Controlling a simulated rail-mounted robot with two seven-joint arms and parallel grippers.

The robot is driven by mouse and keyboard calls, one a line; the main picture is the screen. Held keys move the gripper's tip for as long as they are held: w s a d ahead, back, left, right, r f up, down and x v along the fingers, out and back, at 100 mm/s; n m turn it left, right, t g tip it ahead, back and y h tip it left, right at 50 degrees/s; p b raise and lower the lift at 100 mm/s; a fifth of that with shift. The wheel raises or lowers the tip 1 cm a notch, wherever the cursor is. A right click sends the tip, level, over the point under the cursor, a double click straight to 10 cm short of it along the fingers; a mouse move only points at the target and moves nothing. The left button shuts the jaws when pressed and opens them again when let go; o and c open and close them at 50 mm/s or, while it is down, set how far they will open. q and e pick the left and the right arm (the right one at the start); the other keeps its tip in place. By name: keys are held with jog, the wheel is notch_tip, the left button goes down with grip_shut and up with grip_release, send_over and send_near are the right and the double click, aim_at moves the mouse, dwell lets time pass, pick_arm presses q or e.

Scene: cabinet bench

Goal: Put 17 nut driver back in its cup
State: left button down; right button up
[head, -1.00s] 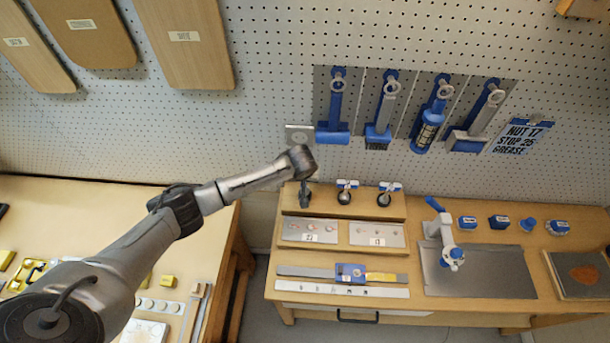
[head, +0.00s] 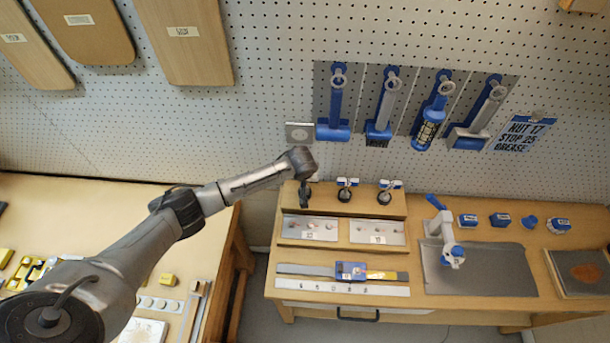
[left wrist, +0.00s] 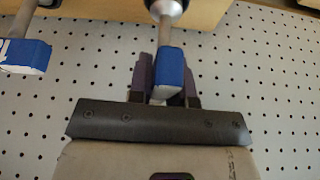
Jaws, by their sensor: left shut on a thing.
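My left gripper (head: 304,195) is at the left end of the raised wooden rack on the bench. In the left wrist view its two dark fingers (left wrist: 165,95) are shut on the blue handle of a nut driver (left wrist: 170,72). The driver's metal shaft runs to a round grey-and-dark cup (left wrist: 167,8) at the wooden rack. I cannot tell how deep the shaft sits in it. The held driver's number is not readable, and the gripper hides it in the head view. Two other blue-and-white drivers (head: 347,184) (head: 389,185) stand in dark cups to the right. My right gripper is not in view.
The wooden rack (head: 400,208) stands at the bench's back left. Before it lie grey plates (head: 377,232) and a ruler (head: 340,288). A clamp-like tool (head: 446,240) stands right.

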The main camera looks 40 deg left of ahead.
pick_arm(q)
jog(key=shift+f, duration=0.55)
jog(key=c, duration=1)
grip_release()
jog(key=shift+o, duration=0.2)
jog(key=v, duration=1.3)
jog(key=shift+s+r, duration=0.2)
jog(key=shift+r, duration=0.15)
jog(key=shift+d, duration=0.15)
